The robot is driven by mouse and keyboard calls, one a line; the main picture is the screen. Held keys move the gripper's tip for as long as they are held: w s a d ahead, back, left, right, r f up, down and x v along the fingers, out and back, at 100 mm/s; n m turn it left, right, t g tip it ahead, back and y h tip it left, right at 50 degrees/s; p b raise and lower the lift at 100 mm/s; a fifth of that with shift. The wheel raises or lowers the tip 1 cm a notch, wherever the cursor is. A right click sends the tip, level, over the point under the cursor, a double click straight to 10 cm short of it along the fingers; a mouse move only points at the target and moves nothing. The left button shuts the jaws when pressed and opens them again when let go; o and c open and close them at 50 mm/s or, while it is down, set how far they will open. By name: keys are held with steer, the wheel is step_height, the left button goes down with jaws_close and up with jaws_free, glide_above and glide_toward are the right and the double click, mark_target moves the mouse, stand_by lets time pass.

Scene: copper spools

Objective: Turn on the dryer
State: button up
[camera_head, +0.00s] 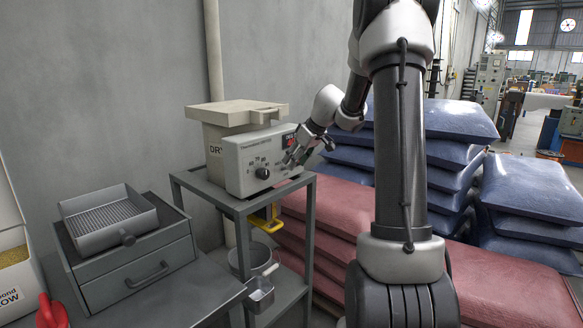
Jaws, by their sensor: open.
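The dryer (238,150) is a beige box with a lid on top and a pale front panel (240,163), standing on a grey metal stand. The panel carries a black dial (263,173) with printed numbers and, at its upper right, a dark switch (288,140) with red on it. My gripper (294,160) is open in front of the right part of the panel, just below the switch. My gripper covers part of the panel's right side. I cannot tell whether a fingertip touches the panel, nor the switch's position.
A drawer unit (135,268) with a sieve tray (108,219) stands on the bench at the left. A bucket (250,260) and metal scoop (260,293) are on the stand's lower shelf. Stacked red sacks (325,208) and blue sacks (530,188) fill the right side.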

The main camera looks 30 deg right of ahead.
steer(key=v, duration=0.7)
steer(key=shift+r, duration=0.15)
steer(key=shift+s, duration=0.1)
